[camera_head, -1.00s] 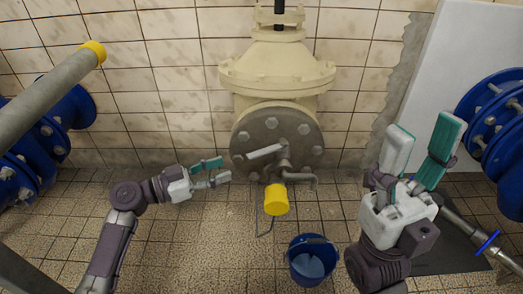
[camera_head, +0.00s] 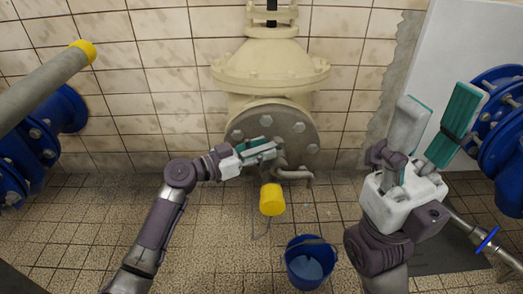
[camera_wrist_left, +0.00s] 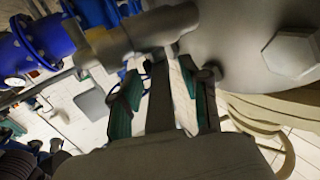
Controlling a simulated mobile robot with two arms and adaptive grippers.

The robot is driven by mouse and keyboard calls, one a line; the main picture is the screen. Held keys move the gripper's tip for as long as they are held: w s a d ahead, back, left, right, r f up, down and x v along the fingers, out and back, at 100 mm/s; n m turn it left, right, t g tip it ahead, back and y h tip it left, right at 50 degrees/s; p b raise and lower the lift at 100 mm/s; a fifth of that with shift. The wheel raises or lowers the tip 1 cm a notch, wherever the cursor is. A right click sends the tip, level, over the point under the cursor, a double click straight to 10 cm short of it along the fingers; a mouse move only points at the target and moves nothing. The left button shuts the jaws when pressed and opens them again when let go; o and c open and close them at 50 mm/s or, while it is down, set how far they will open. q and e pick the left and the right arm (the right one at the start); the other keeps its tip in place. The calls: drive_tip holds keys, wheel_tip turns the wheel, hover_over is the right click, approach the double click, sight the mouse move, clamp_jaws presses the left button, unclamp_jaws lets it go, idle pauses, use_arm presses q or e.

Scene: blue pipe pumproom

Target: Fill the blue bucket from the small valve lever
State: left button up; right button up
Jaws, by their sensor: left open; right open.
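The small valve lever shows in the left wrist view as a grey bar (camera_wrist_left: 160,98) running from the valve body (camera_wrist_left: 140,32) between my left fingers. My left gripper (camera_head: 270,150) is open around it, in front of the round flange; it also shows in the left wrist view (camera_wrist_left: 168,105). In the head view the gripper mostly hides the lever. A bent outlet pipe (camera_head: 295,175) sticks out just right of the gripper. The blue bucket (camera_head: 292,270) stands upright on the floor below and slightly right of it, with something pale inside. My right gripper (camera_head: 438,110) is open and empty, pointing up.
A yellow cup-shaped piece (camera_head: 272,200) hangs below the flange (camera_head: 300,130), above the floor. A large cream valve housing (camera_head: 270,68) stands against the tiled wall. Blue flanged pipes stand at left (camera_head: 60,108) and right (camera_head: 497,115). The tiled floor around the bucket is clear.

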use_arm(q)
drive_tip(key=shift+c, duration=0.2)
clamp_jaws()
drive_tip(key=shift+s+d+r+n+t+y+p, duration=0.15)
drive_tip(key=shift+s+n+t+y+p, duration=0.1)
drive_tip(key=shift+n+t+y+p, duration=0.35)
drive_tip(key=shift+t, duration=0.3)
